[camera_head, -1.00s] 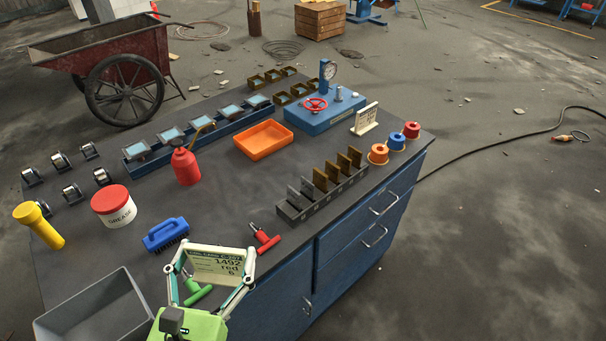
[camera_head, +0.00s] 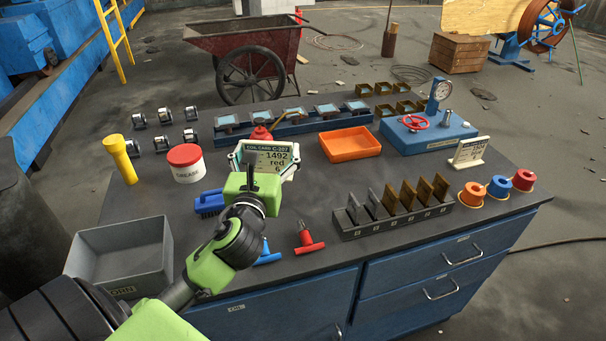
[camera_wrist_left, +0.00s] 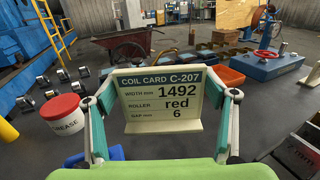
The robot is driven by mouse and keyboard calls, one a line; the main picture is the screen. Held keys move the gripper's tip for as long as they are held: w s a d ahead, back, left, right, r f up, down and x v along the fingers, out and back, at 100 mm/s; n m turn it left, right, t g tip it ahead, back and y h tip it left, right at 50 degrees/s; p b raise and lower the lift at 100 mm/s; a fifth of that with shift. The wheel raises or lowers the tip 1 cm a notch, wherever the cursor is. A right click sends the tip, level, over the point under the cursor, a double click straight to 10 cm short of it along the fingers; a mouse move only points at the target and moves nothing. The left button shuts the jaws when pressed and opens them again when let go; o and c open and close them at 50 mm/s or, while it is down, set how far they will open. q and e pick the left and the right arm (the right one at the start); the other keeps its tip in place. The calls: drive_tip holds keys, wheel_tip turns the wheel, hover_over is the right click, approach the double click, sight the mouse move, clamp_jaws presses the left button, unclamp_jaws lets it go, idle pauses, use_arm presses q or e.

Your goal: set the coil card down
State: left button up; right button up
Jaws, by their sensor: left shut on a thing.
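The coil card (camera_head: 272,156) is a cream upright plate with a green header, also in the left wrist view (camera_wrist_left: 160,100). It reads C-207, width 1492, roller red, gap 6, and has a pale foot. My left gripper (camera_head: 266,163) is shut on it, with one finger at each side edge. The card is upright over the middle-left of the dark worktop (camera_head: 330,205), in front of the red oil can (camera_head: 261,133), which it partly hides. I cannot tell whether its foot touches the worktop. My right gripper is not in view.
An orange tray (camera_head: 350,144) is behind right. A slotted rack (camera_head: 395,219) and red T-handle (camera_head: 308,238) are in front right. A grey bin (camera_head: 122,252) sits front left.

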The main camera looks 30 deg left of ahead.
use_arm(q)
drive_tip(key=w+f, duration=0.3)
drive_tip(key=w+f+b, duration=0.1)
drive_tip(key=w+f, duration=0.2)
drive_tip(key=f, duration=0.1)
drive_tip(key=w+d+f+b, duration=0.1)
drive_tip(key=w+f, duration=0.2)
drive_tip(key=f, duration=0.1)
drive_tip(key=shift+a+r, duration=0.1)
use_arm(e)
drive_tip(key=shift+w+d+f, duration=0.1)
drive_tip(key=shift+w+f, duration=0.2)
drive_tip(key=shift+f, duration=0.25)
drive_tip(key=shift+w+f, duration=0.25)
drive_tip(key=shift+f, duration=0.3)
use_arm(q)
drive_tip(key=o, duration=1.1)
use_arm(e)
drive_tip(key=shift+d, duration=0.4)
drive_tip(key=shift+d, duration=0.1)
